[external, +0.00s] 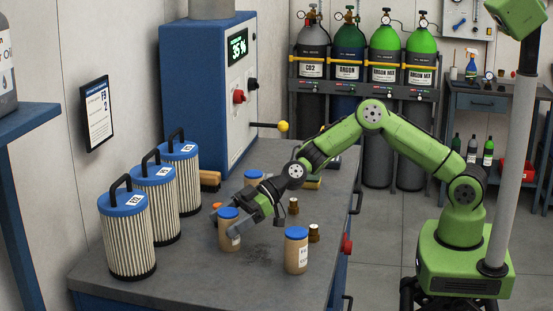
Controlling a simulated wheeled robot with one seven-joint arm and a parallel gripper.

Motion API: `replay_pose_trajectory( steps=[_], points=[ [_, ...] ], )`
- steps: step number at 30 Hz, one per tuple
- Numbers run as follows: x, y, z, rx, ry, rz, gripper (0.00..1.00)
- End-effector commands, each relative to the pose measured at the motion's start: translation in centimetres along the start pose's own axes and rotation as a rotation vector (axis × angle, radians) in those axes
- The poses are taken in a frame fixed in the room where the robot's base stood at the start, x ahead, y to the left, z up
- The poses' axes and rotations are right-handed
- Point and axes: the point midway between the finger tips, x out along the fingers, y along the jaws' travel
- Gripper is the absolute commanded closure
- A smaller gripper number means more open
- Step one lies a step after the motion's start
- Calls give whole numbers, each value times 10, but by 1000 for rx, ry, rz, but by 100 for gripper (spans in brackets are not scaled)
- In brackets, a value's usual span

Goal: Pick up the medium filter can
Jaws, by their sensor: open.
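Three pleated filter cans with blue lids and black top handles stand upright on the left of the grey bench: a front one (127,245), a middle one (155,205) and a rear one (182,177). They look similar in size, and their small white labels are too small to read surely, so I cannot tell which is the medium one. My gripper (231,209) is open and low over the bench, to the right of the filter cans and apart from them. Its fingers point left, close to a tan jar with a blue lid (228,240); I cannot tell whether they touch it.
Another tan jar (296,256) stands near the bench's (190,275) front right, and one blue lid (253,175) shows behind my gripper. Small brown bottles (314,233) stand right of it. A blue cabinet (205,90) closes the back. The bench's front middle is clear.

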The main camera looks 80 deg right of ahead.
Motion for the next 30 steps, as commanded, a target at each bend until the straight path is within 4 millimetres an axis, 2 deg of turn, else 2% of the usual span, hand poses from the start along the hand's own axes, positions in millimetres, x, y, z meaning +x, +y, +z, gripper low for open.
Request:
replay_pose_trajectory(
  steps=[2,12,13,20,23,30],
  points=[
    [0,0,0,0,0,0,17],
    [-1,0,0,0,0,0,69],
    [-1,0,0,-1,1,0,71],
    [-2,0,-4,-2,2,0,71],
    [-9,0,-21,-5,4,0,71],
    [-32,0,-76,-5,3,1,71]
  ],
)
